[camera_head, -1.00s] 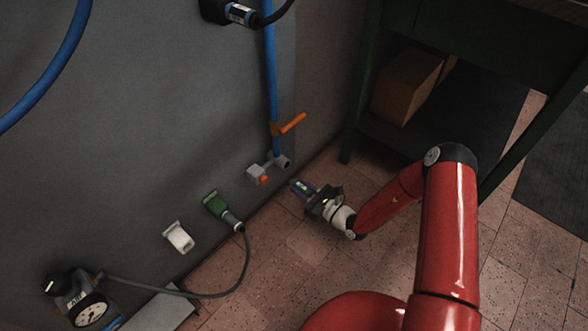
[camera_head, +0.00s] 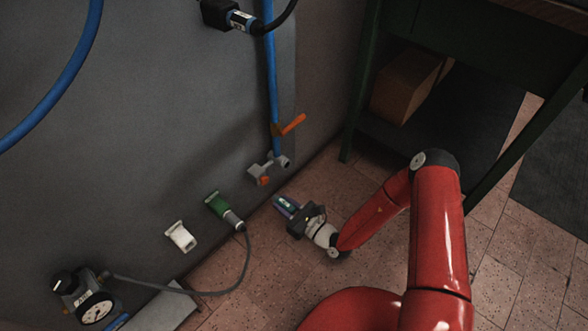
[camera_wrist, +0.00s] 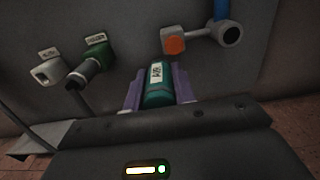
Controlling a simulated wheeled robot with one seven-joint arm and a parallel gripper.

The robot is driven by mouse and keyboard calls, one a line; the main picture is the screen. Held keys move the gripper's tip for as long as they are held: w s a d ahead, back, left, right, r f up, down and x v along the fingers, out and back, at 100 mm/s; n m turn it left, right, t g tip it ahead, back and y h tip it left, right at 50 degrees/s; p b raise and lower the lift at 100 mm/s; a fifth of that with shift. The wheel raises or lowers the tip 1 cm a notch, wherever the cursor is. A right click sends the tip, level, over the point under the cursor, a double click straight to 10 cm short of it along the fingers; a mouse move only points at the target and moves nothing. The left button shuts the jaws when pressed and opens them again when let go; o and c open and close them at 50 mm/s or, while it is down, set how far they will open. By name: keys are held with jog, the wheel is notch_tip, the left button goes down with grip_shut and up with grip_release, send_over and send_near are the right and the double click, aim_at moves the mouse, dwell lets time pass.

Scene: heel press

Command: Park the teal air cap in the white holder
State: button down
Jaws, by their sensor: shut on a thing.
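The teal air cap (camera_wrist: 157,86) is a small cylinder with a white label. My gripper (camera_wrist: 158,92) is shut on it, a purple finger on each side. In the head view my gripper (camera_head: 285,205) is low in front of the grey wall, right of the green holder, with the cap between its fingers. The white holder (camera_head: 181,236) is fixed low on the wall, to the left of my gripper and apart from it. In the wrist view the white holder (camera_wrist: 48,70) is at upper left, its opening facing out and looking empty.
The green holder (camera_head: 217,204) carries a grey-hosed plug (camera_head: 234,220), between the white holder and my gripper. A grey outlet with an orange button (camera_head: 264,181) is on the wall above. A gauge unit (camera_head: 95,305) is at lower left. A dark green bench (camera_head: 360,100) stands right.

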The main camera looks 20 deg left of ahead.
jog(key=s+a+p, duration=0.1)
jog(key=s+a, duration=0.4)
jog(key=s, duration=0.8)
jog(key=s+a+p, duration=0.1)
jog(key=s+a, duration=0.4)
jog(key=s, duration=0.7)
jog(key=shift+s+a, duration=0.35)
jog(key=shift+s, duration=0.05)
dwell(0.8)
jog(key=shift+x, duration=2.5)
jog(key=shift+x, duration=1.4)
jog(key=c, duration=1.1)
grip_release()
